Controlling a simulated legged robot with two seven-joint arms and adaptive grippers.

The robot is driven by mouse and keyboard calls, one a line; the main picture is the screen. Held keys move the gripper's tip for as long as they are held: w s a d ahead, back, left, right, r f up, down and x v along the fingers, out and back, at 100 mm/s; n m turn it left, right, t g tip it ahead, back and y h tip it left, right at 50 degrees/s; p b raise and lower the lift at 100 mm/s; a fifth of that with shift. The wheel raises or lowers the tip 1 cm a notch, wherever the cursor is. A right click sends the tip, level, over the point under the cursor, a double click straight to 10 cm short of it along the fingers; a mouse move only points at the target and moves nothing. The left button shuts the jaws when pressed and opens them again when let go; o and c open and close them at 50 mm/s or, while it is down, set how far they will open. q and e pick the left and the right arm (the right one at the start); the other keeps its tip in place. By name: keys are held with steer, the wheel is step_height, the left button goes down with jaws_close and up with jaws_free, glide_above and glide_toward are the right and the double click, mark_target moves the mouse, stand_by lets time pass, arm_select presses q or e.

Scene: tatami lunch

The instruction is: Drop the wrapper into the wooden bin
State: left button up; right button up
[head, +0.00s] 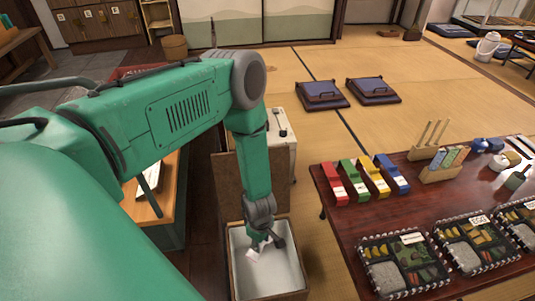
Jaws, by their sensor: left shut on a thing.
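The wooden bin (232,276) stands open in the lower middle of the head view, with brown wooden sides and a pale inside. My left gripper (261,243) points down over the bin's opening, near its far end. It is shut on a small white crumpled wrapper (254,254). The gripper covers part of the wrapper. I cannot tell whether the wrapper touches the bin's inside. My right gripper does not show.
A dark red table (333,214) at the right holds several bento boxes (401,262), coloured blocks (354,180) and a wooden stand (445,165). A wooden counter (150,207) is left of the bin. Cushions (321,95) lie on the open tatami behind.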

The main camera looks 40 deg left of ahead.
arm_select(q)
step_height(320, 180, down, 6)
steer(key=b, duration=0.4)
steer(key=shift+r, duration=0.1)
steer(key=o, duration=0.8)
steer(key=shift+c, duration=0.2)
step_height(320, 180, up, 12)
